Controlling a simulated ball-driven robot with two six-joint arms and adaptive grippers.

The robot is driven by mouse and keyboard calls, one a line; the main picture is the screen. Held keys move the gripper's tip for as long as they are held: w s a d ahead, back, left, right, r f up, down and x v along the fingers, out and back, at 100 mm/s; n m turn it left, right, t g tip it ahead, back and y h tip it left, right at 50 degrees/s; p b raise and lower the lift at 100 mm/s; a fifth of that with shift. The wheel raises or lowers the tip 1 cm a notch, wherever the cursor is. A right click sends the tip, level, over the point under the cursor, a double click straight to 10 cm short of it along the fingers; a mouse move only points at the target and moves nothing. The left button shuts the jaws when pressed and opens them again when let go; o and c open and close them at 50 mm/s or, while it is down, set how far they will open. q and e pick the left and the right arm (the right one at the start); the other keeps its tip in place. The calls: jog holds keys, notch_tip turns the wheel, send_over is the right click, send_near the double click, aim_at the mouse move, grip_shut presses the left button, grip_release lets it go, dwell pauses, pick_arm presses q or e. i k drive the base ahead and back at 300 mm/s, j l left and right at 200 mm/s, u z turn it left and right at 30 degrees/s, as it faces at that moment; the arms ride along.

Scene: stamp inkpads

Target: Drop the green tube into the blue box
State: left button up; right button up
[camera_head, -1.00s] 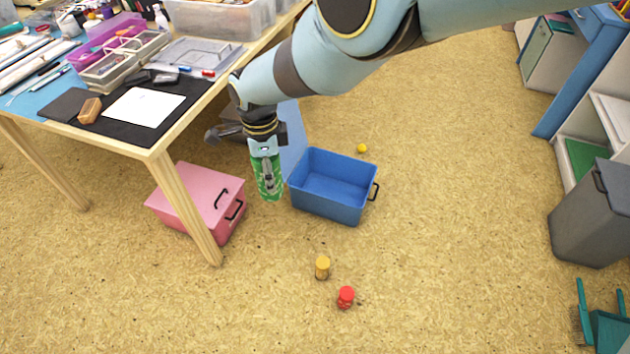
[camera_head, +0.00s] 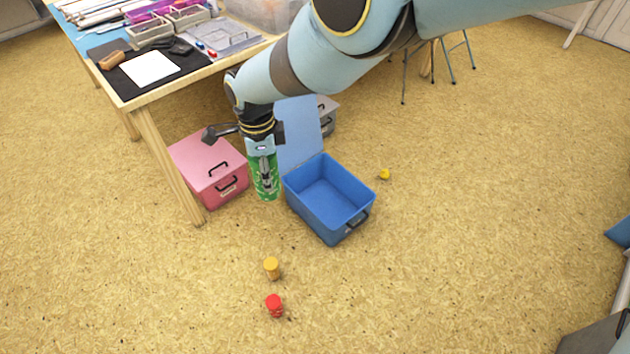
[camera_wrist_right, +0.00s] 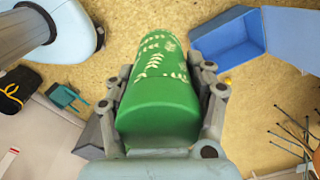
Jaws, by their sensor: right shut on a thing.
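In the right wrist view the tube (camera_wrist_right: 158,95) fills the middle, between the fingers of the right gripper (camera_wrist_right: 165,110). The blue box (camera_head: 331,226) stands on the floor with its lid raised at the back, and its inside looks empty. In the head view the tube is just left of the box's opening. The box also shows at the upper right of the wrist view (camera_wrist_right: 228,30). My left gripper is not in view.
A pink box (camera_head: 205,160) with its lid shut stands left of the blue box, by the leg of a cluttered table (camera_head: 150,97). A yellow item (camera_head: 271,268) and a red item (camera_head: 274,306) stand on the floor in front. The floor to the right is largely clear.

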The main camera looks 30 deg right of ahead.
aim_at(329, 211)
jog(key=l+u, duration=0.15)
jog(key=l, duration=0.35)
jog(key=l+u, duration=0.2)
jog(key=l, duration=0.3)
jog(key=l+u, duration=0.15)
jog(key=l, duration=0.3)
jog(key=k+l+u, duration=0.2)
jog(key=l, duration=0.25)
jog(key=l+u, duration=0.15)
jog(key=l, duration=0.35)
jog(key=l+u, duration=0.25)
jog(key=l, duration=0.4)
jog(key=l+u, duration=0.25)
jog(key=l, duration=0.45)
jog(key=k+l+u, duration=0.3)
jog(key=l, duration=0.3)
jog(key=i+l+u, duration=0.2)
jog(key=l, duration=0.25)
jog(key=l+u, duration=0.2)
jog(key=l, duration=0.2)
